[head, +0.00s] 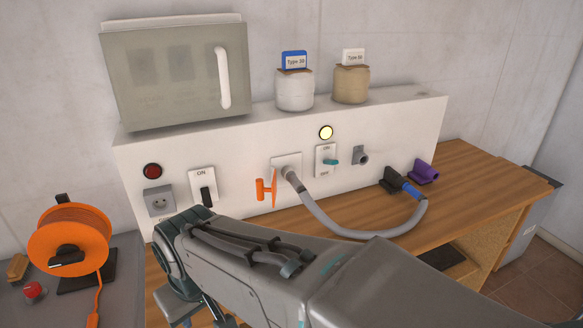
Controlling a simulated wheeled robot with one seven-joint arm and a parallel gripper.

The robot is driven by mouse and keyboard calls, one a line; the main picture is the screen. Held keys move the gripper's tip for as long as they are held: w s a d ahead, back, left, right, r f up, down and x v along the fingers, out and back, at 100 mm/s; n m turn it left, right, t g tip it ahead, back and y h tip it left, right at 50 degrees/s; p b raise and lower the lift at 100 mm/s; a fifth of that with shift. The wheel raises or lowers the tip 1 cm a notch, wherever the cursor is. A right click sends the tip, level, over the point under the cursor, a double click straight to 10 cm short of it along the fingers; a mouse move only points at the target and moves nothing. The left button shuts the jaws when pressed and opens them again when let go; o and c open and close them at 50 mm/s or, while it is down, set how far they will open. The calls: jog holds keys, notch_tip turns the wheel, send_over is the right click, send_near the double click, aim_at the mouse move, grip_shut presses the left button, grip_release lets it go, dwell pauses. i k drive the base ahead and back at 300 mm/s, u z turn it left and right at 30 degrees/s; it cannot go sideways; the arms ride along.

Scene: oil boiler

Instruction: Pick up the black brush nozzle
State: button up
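A black nozzle (391,182) lies toward the right end of the wooden bench, against the white panel. I cannot make out any bristles on it. The blue end (411,190) of a grey hose (352,234) is beside it; I cannot tell whether they are joined. A purple nozzle (425,172) lies just to its right. My arm reaches from the lower right across the front and bends downward at the left. My gripper fingers do not show in the head view.
The white panel (237,161) carries switches, a socket, an orange handle (265,190) and a lit yellow lamp (326,132). An orange cable reel (68,240) is at left. The bench's right end (470,165) is clear.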

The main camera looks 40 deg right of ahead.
aim_at(392, 181)
jog(key=u, duration=1.75)
jog(key=k, duration=2.35)
jog(key=z, duration=2)
jog(key=i, duration=1)
jog(key=u, duration=0.05)
